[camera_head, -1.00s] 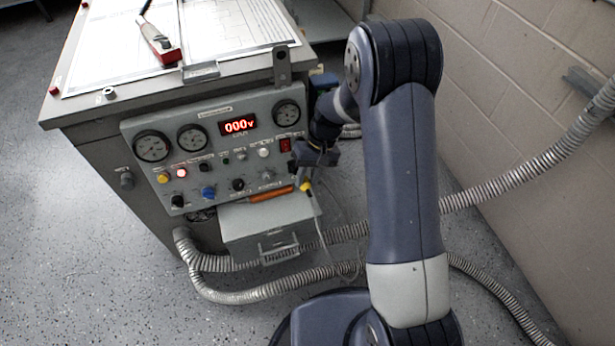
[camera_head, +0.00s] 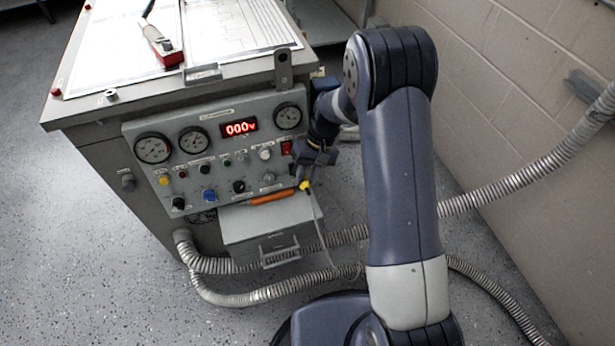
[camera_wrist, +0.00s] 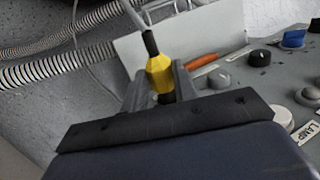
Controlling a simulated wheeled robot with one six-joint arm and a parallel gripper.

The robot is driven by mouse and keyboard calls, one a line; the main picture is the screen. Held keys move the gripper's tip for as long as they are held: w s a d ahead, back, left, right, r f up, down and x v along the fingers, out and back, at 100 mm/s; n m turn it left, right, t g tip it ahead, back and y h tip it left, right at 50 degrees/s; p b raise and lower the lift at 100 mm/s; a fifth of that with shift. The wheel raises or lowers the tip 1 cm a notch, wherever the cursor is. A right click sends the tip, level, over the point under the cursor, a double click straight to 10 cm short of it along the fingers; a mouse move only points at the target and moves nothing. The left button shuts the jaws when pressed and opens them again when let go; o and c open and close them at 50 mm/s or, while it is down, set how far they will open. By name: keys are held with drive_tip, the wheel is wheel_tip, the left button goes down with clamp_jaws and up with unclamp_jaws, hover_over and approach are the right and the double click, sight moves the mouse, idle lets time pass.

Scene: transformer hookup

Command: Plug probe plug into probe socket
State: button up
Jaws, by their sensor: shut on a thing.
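My gripper (camera_wrist: 160,84) is shut on the yellow probe plug (camera_wrist: 159,74). The plug sits between the two grey fingers, with its black sleeve and cable leading away from the gripper in the wrist view. In the head view the yellow plug (camera_head: 305,186) shows below my dark wrist, at the lower right edge of the grey control panel (camera_head: 222,155). I cannot make out the probe socket for certain; my wrist covers part of the panel's right side.
An orange-handled tool (camera_head: 272,197) lies on the grey shelf (camera_head: 262,222) below the panel. Knobs, including a blue one (camera_wrist: 294,38) and a black one (camera_wrist: 262,57), stick out close by. Ribbed conduits (camera_head: 470,205) run behind and below. A red-ended tool (camera_head: 165,50) lies on top.

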drive_tip(key=shift+w+a+f, duration=0.15)
drive_tip(key=shift+w+a, duration=0.05)
drive_tip(key=shift+w, duration=0.55)
drive_tip(key=o, duration=1)
drive_tip(key=shift+s, duration=0.1)
drive_tip(key=shift+s+d+r, duration=0.15)
drive_tip(key=shift+s+d, duration=0.1)
drive_tip(key=shift+s, duration=0.5)
drive_tip(key=shift+s+d+r, duration=0.15)
drive_tip(key=shift+s+d, duration=0.05)
drive_tip(key=shift+s, duration=0.6)
drive_tip(key=shift+s+d+r, duration=0.15)
drive_tip(key=shift+s+d, duration=0.1)
drive_tip(key=shift+s, duration=0.5)
drive_tip(key=p, duration=0.2)
approach(309, 191)
drive_tip(key=v, duration=0.3)
drive_tip(key=shift+w+a+f, duration=0.1)
